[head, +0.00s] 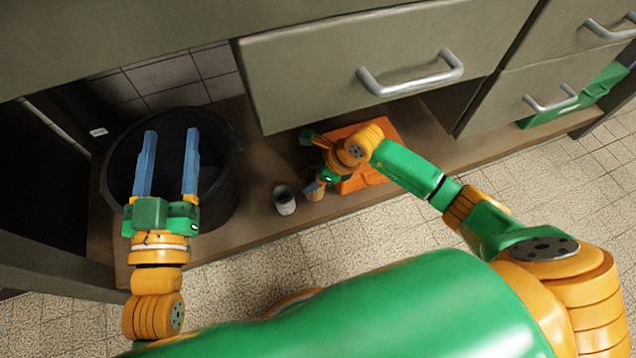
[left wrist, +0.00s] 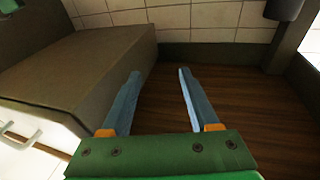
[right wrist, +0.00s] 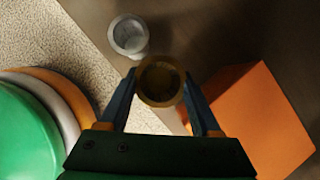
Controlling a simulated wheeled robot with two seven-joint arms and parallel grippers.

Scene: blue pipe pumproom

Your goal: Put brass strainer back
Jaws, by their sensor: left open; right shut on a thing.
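The brass strainer (right wrist: 161,84) is a round, brass-coloured open cup with a dark inside, seen from above between the fingers of my right gripper (right wrist: 160,92) in the right wrist view. The right gripper is shut on it. In the head view the strainer (head: 315,191) is small and partly hidden by my right gripper (head: 318,186), low over the wooden shelf. A grey metal cup (head: 284,199) stands just left of it; it also shows in the right wrist view (right wrist: 130,36). My left gripper (head: 171,134) is open and empty, overlapping the black bucket (head: 225,190) in the head view.
An orange box (head: 382,137) sits on the shelf (head: 258,228) right of the strainer, partly behind my right arm. A drawer (head: 300,85) with a metal handle (head: 412,77) hangs above. A green object (head: 600,92) lies far right. Tiled floor (head: 340,240) lies in front.

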